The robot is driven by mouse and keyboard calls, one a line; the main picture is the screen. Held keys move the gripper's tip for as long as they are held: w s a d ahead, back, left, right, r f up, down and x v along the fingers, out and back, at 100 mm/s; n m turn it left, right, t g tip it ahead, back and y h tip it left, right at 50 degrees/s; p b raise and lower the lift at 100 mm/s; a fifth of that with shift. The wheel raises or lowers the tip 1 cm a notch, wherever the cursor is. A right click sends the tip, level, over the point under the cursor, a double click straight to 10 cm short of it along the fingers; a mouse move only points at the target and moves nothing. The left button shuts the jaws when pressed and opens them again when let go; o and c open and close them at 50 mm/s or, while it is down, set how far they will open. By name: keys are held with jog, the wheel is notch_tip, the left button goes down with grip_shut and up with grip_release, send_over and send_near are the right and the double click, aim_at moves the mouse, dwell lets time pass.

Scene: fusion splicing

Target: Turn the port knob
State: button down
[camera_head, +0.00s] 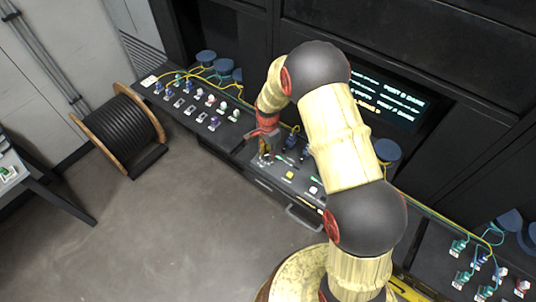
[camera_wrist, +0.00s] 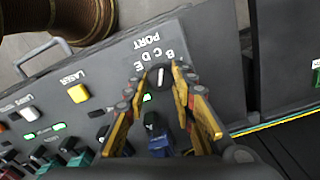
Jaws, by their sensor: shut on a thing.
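The port knob (camera_wrist: 160,77) is a dark round knob with a white pointer line, on the grey console panel under upside-down PORT lettering in the wrist view. The letters B, C, D and E curve around it; any other letter is hidden. My gripper (camera_wrist: 158,82) is shut on the knob, with one yellow fingertip on each side. The pointer line runs roughly up and down in the picture, towards the letters B and C; its exact setting is hard to tell. In the head view my gripper (camera_head: 266,155) is at the console's left part and hides the knob.
A yellow LASER button (camera_wrist: 78,93) and a white button (camera_wrist: 28,113) sit on the same panel. A blue connector (camera_wrist: 157,135) is close to my fingers. A lit screen (camera_head: 390,100) stands behind the console. A cable spool (camera_head: 120,127) is on the floor at left.

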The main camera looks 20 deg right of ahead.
jog(key=shift+m+b, duration=0.45)
jog(key=shift+m, duration=1.15)
jog(key=c, duration=1.5)
grip_release()
jog(key=shift+c, duration=0.2)
jog(key=shift+o, duration=0.3)
jog(key=shift+m, duration=0.3)
jog(key=shift+r, duration=0.1)
notch_tip(320, 180, up, 12)
